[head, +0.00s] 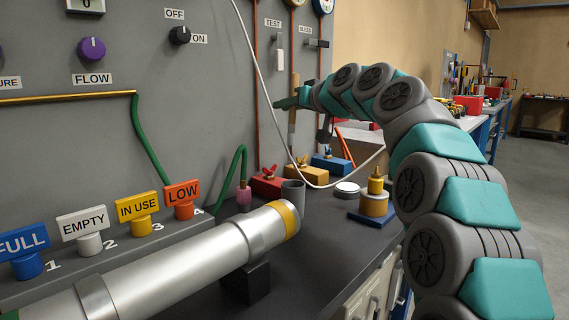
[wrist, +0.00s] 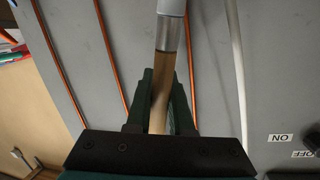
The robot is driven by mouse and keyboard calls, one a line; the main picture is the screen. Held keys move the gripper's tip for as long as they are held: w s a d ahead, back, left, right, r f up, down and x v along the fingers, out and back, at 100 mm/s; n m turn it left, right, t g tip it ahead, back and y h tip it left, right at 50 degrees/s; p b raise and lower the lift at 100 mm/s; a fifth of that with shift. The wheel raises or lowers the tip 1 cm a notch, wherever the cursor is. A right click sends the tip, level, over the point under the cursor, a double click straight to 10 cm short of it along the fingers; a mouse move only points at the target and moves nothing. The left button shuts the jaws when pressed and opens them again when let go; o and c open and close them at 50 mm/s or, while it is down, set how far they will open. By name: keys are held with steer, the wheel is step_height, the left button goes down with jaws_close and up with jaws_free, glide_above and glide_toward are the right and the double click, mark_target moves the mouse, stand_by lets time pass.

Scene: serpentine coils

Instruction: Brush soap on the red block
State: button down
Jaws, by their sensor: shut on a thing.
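My gripper (head: 290,103) is at the end of my raised arm, in front of the grey panel. It is shut on a brush with a wooden handle (head: 295,84). In the wrist view, the handle (wrist: 160,88) runs between the jaws to a silver ferrule (wrist: 172,33); the brush tip is out of that view.
A yellow block (head: 307,175) and a blue block (head: 331,164) stand beside the red block. A white round tin (head: 346,191) and a brass piece on a blue base (head: 373,220) are to the right. A big silver cylinder (head: 190,265) fills the front left. A white hose (head: 260,75) hangs nearby.

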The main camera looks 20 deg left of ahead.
stand_by(0.6)
steer(key=f+b, duration=0.2)
steer(key=shift+s+f+b, duration=0.2)
steer(key=shift+b, duration=0.15)
